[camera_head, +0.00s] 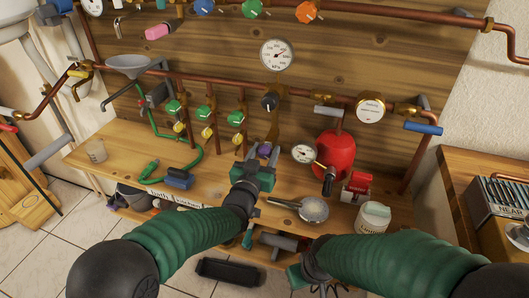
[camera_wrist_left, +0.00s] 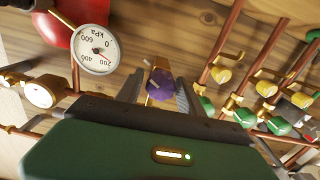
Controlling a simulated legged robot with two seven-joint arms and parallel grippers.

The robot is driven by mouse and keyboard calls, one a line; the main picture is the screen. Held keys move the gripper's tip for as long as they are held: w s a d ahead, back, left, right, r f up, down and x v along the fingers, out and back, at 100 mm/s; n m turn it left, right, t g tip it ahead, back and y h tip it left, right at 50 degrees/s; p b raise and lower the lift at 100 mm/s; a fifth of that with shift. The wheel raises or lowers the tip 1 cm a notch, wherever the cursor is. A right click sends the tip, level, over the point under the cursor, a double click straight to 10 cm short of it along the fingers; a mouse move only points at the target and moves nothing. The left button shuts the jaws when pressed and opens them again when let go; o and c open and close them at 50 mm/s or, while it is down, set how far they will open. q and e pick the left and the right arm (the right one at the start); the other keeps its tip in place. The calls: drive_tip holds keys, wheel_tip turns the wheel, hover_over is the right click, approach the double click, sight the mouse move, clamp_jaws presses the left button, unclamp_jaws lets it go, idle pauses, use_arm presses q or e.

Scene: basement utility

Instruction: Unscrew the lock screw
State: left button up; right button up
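A purple knob-like screw (camera_head: 264,150), which I take to be the lock screw, sits on a brass fitting below the middle of the pipework. In the left wrist view the purple screw (camera_wrist_left: 160,84) has a small metal pin across it. My left gripper (camera_head: 262,154) reaches up to it from below. In the left wrist view the left gripper's fingers (camera_wrist_left: 159,94) stand apart, one on each side of the screw, with gaps visible. My right gripper (camera_head: 297,272) is low at the bench's front edge, partly hidden by its arm; its fingers are unclear.
A red tank (camera_head: 335,153) with a gauge (camera_head: 303,153) stands right of the left gripper. Green-handled valves (camera_head: 205,113) are to the left.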

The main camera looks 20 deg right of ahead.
use_arm(q)
drive_tip(key=shift+d, duration=0.2)
drive_tip(key=shift+c, duration=2.3)
drive_tip(key=shift+w+a+f, duration=0.1)
drive_tip(key=shift+a+f, duration=0.05)
drive_tip(key=shift+a, duration=0.05)
clamp_jaws()
